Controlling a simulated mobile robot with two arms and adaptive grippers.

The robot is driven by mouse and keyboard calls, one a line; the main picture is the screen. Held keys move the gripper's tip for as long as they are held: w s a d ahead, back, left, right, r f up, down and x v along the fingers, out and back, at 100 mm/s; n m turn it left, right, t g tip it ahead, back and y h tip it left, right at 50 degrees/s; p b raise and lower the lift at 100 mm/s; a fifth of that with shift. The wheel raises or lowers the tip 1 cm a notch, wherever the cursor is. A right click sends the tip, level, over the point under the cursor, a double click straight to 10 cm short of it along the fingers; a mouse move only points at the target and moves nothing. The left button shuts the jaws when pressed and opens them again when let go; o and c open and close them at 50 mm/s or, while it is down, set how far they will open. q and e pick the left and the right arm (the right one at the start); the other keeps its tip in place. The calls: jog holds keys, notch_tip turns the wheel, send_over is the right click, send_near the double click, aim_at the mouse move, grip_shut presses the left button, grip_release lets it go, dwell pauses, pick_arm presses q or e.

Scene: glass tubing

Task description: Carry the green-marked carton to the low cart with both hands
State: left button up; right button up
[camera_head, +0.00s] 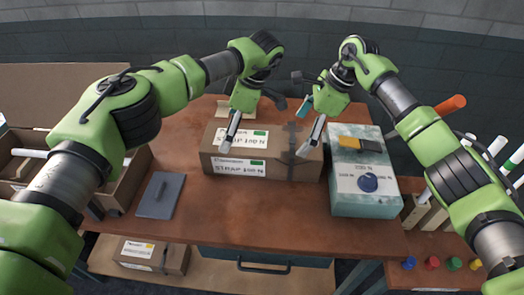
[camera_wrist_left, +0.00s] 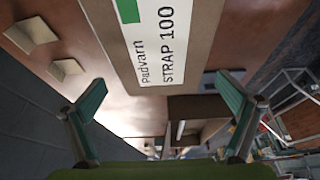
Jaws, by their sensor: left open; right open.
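The green-marked carton (camera_head: 225,165) is a brown box on the middle of the wooden table, with white labels reading STRAP 100 N and a dark strap around its right part. Its labelled face is large in the left wrist view (camera_wrist_left: 120,45). My left gripper (camera_head: 233,128) is over the carton's left part; in the left wrist view its two fingers (camera_wrist_left: 160,118) are spread with nothing between them. My right gripper (camera_head: 306,124) is open and empty over the carton's right end. Whether any finger touches the carton is unclear. A low wooden surface (camera_head: 305,281), perhaps the low cart, shows below the table's front.
A pale green box (camera_head: 365,203) with a blue knob stands close right of the carton. An open box (camera_head: 125,183) and a grey plate (camera_head: 160,195) lie left. A yellow-marked carton (camera_head: 152,256) sits on the low surface. The tabletop in front of the carton is clear.

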aim_at(294, 141)
pick_arm(q)
jog(key=x, duration=0.6)
jog(key=shift+a+f, duration=0.2)
jog(key=shift+f, duration=0.05)
pick_arm(e)
jog(key=x, duration=0.6)
jog(key=shift+a+f, duration=0.15)
jog(key=shift+f, duration=0.1)
pick_arm(q)
jog(key=c, duration=1.9)
pick_arm(e)
jog(key=c, duration=1.9)
pick_arm(q)
jog(key=shift+w+r, duration=0.1)
jog(key=shift+r, duration=0.05)
pick_arm(e)
jog(key=shift+w+r, duration=0.1)
jog(key=shift+r, duration=0.1)
